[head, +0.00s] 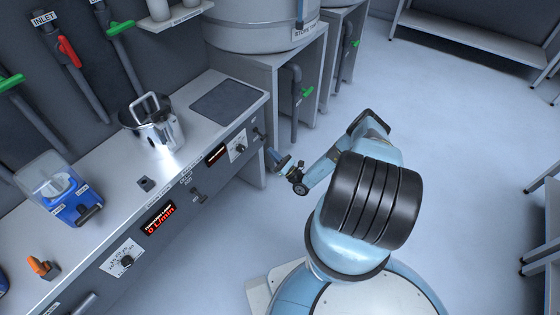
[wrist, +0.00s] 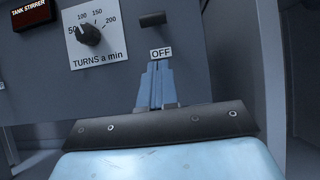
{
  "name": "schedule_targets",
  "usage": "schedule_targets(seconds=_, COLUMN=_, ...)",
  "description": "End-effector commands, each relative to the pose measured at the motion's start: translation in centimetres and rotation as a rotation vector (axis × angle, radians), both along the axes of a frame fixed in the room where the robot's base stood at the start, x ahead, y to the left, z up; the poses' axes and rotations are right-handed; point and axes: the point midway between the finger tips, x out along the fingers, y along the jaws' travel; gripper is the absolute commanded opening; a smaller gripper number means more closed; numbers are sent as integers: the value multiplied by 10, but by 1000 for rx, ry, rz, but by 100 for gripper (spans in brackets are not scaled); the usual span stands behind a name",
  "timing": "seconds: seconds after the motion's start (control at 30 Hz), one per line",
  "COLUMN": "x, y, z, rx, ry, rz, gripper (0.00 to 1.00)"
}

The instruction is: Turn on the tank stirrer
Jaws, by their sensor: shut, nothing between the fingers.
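The tank stirrer panel (wrist: 130,75) fills the upper wrist view, with a dark display labelled TANK STIRRER (wrist: 30,13) at the upper left. A round dial (wrist: 88,34) marked TURNS a min points near 50. To its right is a dark switch lever (wrist: 152,18) above an OFF label (wrist: 161,52). My gripper (wrist: 158,68) is shut and empty, its fingertips just below the OFF label and under the lever. Contact with the panel cannot be told. In the head view my gripper (head: 279,160) is at the counter's right end, near the stirrer's dial (head: 239,148).
The counter (head: 95,205) holds a metal pot (head: 150,120), a blue device (head: 65,195) and an orange handle (head: 42,266). Another display (head: 160,217) reads 0 L/min, with a lever (head: 198,195) beside it. Tanks (head: 262,25) stand behind; floor (head: 455,130) on the right is clear.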

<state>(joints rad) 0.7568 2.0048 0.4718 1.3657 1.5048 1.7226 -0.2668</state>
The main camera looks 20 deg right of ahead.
Motion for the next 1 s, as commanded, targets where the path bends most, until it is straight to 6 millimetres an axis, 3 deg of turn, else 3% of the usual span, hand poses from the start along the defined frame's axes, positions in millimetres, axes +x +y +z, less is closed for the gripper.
schedule_targets(seconds=0.07, x=10, y=8, z=9, rx=0, ry=-1, rz=3, gripper=0)
schedule_targets(seconds=0.4, x=14, y=10, z=42, rx=0, ry=0, rz=0, gripper=0)
schedule_targets(seconds=1.0, x=14, y=6, z=47, rx=-5, ry=7, rz=-4, gripper=0)
